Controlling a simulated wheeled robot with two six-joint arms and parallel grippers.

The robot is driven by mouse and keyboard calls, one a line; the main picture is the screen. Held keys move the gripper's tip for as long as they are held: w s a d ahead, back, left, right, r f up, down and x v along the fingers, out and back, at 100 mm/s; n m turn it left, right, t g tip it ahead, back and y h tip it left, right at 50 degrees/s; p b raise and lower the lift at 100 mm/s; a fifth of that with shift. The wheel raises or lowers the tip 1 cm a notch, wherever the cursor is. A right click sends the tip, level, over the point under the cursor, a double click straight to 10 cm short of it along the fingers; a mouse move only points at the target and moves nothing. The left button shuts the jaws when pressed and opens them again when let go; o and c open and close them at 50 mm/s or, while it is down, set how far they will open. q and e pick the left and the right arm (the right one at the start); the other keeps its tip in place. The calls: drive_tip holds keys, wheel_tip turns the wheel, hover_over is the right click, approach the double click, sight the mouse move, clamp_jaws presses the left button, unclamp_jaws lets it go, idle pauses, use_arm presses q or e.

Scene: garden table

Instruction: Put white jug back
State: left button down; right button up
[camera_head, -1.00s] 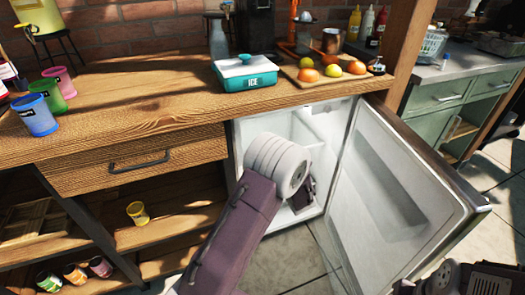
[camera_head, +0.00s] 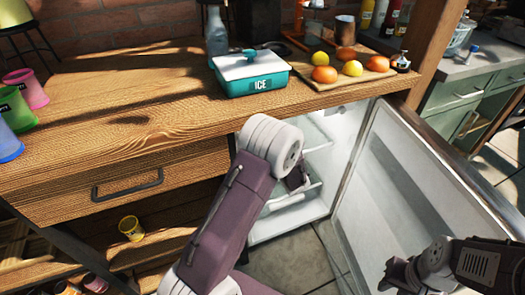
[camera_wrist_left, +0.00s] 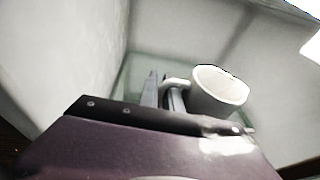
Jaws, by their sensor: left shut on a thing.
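The white jug (camera_wrist_left: 218,92) shows in the left wrist view, upright inside the fridge, over a greenish glass-like shelf. My left gripper (camera_wrist_left: 165,92) is shut on its handle, left of the jug's body. Whether its base touches the shelf is hidden. In the head view my left arm reaches into the open fridge (camera_head: 343,130); the left gripper (camera_head: 298,180) is partly hidden by its wrist, and the jug cannot be made out. My right gripper (camera_head: 392,277) is at the lower right, in front of the open door; its fingers are too unclear to judge.
The fridge door (camera_head: 415,190) stands wide open to the right. The fridge walls are close around my left gripper.

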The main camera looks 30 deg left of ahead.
use_arm(q)
drive_tip(key=w+a+f+b, duration=0.1)
drive_tip(key=w+a+f, duration=0.1)
drive_tip(key=a, duration=0.1)
drive_tip(key=w+a+f+b, duration=0.1)
drive_tip(key=a+f, duration=0.1)
drive_tip(key=w+a+f+b, duration=0.2)
drive_tip(key=a, duration=0.1)
drive_tip(key=shift+w+a+f, duration=0.3)
drive_tip(key=shift+a, duration=0.05)
drive_tip(key=shift+w+a, duration=0.25)
drive_tip(key=shift+a, duration=0.1)
wheel_tip(320, 180, down, 4)
drive_tip(key=b, duration=0.2)
drive_tip(key=shift+f+b, duration=0.2)
drive_tip(key=shift+b, duration=0.1)
drive_tip(key=shift+r, duration=0.2)
drive_tip(key=shift+f, duration=0.2)
drive_tip(key=c, duration=1.5)
unclamp_jaws()
drive_tip(key=shift+c, duration=0.2)
drive_tip(key=shift+r, duration=0.1)
